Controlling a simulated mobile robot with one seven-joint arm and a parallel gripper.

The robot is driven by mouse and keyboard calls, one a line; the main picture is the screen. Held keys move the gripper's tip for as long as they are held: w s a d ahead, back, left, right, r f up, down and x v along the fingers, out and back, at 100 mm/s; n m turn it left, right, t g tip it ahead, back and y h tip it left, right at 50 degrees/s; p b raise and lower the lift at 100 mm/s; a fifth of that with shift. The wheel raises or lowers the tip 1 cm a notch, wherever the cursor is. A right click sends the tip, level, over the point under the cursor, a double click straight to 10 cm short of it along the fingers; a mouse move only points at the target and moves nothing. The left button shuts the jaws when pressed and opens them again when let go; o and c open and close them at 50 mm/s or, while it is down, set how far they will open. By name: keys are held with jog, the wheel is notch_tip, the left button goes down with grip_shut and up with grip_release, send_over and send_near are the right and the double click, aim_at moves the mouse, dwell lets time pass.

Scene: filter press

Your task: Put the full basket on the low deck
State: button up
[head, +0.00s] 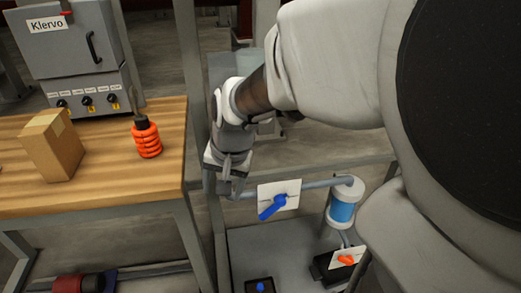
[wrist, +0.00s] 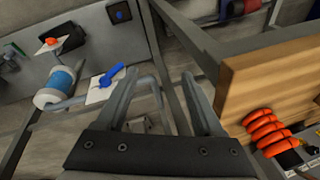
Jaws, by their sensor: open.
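My gripper (head: 229,192) hangs in the middle of the head view, left of a white plate with a blue lever (head: 272,207). Its two fingers (wrist: 160,82) are spread in the wrist view, with nothing held between them. No basket can be made out in either view. A low grey surface (head: 290,243) lies below the gripper and could be the low deck; I cannot tell for sure. It also shows at the upper left of the wrist view (wrist: 105,30). My arm hides much of the right side of the head view.
A wooden bench (head: 105,180) at left carries a cardboard box (head: 52,145), an orange coil (head: 146,140) and a grey Klervo cabinet (head: 75,45). A blue-banded cylinder (head: 342,210) with a pipe stands at right. Grey frame posts (head: 190,60) rise beside the bench.

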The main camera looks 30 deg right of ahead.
jog(key=s+r+n+t, duration=0.1)
jog(key=s+r+n, duration=0.2)
jog(key=s, duration=0.3)
jog(key=s+r+n+t+h, duration=0.1)
jog(key=s+r+n, duration=0.2)
jog(key=s, duration=0.3)
jog(key=shift+s+a+r+n, duration=0.2)
jog(key=shift+r+n, duration=0.2)
jog(key=shift+r, duration=0.5)
notch_tip(320, 180, up, 24)
jog(key=p, duration=2.4)
jog(key=shift+w+f, duration=0.1)
jog(key=shift+f, duration=0.05)
jog(key=shift+c, duration=1.5)
jog(key=shift+d, duration=0.1)
jog(key=shift+d, duration=0.1)
